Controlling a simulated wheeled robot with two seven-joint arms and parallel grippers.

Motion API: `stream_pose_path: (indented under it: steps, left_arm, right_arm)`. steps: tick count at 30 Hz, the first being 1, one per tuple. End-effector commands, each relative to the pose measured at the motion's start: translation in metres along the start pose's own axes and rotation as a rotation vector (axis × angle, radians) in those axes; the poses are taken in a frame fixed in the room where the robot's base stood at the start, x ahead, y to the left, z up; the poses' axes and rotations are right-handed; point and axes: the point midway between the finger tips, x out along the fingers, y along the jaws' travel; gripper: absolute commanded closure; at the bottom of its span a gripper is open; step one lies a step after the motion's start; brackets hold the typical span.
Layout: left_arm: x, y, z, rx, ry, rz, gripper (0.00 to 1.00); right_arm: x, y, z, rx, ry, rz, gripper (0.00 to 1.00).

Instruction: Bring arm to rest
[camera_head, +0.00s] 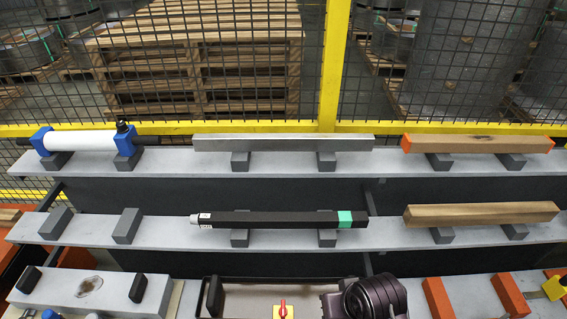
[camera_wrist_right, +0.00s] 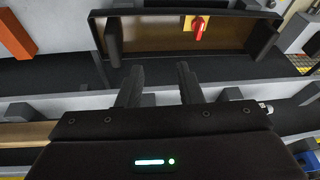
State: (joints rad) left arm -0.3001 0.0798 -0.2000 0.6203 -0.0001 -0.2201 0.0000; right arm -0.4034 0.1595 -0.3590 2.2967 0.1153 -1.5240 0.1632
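My right gripper (camera_wrist_right: 159,72) shows in the right wrist view with its two dark fingers apart and nothing visible between them. A dark rounded part of my right arm (camera_head: 372,298) shows at the bottom of the head view, in front of the lower shelf. The right gripper's fingers are not clear in the head view. My left gripper is not in view.
A black bar with a green band (camera_head: 270,219) and a wooden beam (camera_head: 480,213) rest on the lower shelf (camera_head: 170,232). The upper shelf (camera_head: 190,162) holds a blue-ended white cylinder (camera_head: 83,140), a grey bar (camera_head: 283,143) and an orange-ended beam (camera_head: 478,144). Yellow-framed fencing (camera_head: 333,60) stands behind.

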Motion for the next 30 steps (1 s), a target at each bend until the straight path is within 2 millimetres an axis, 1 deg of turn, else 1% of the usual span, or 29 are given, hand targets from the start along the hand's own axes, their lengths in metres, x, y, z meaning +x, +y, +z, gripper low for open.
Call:
stream_pose_path:
  steps: [1, 3, 11, 12, 17, 23, 26, 29, 30]
  left_arm:
    - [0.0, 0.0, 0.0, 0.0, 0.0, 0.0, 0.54]
    - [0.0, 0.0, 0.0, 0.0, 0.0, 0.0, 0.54]
    - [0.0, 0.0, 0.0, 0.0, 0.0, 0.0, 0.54]
    - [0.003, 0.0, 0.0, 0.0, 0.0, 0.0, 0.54]
    - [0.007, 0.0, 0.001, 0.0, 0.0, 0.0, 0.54]
    - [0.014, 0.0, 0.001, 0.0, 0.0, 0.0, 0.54]
    - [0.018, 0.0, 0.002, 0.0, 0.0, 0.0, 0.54]
    - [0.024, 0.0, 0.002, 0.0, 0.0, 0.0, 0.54]
    - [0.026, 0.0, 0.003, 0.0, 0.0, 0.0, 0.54]
  right_arm:
    - [-0.007, 0.011, 0.005, -0.005, -0.002, 0.011, 0.67]
    - [-0.016, 0.026, 0.01, -0.019, -0.005, 0.03, 0.67]
    - [-0.048, 0.073, 0.031, -0.077, -0.024, 0.109, 0.67]
    - [-0.033, 0.072, 0.031, -0.08, -0.029, 0.105, 0.67]
    - [0.006, 0.075, 0.035, -0.078, -0.04, 0.102, 0.67]
    - [0.064, 0.079, 0.048, -0.078, -0.06, 0.099, 0.67]
    - [0.1, 0.082, 0.059, -0.079, -0.072, 0.097, 0.67]
    - [0.144, 0.085, 0.077, -0.081, -0.089, 0.095, 0.67]
    - [0.164, 0.087, 0.086, -0.082, -0.096, 0.094, 0.67]
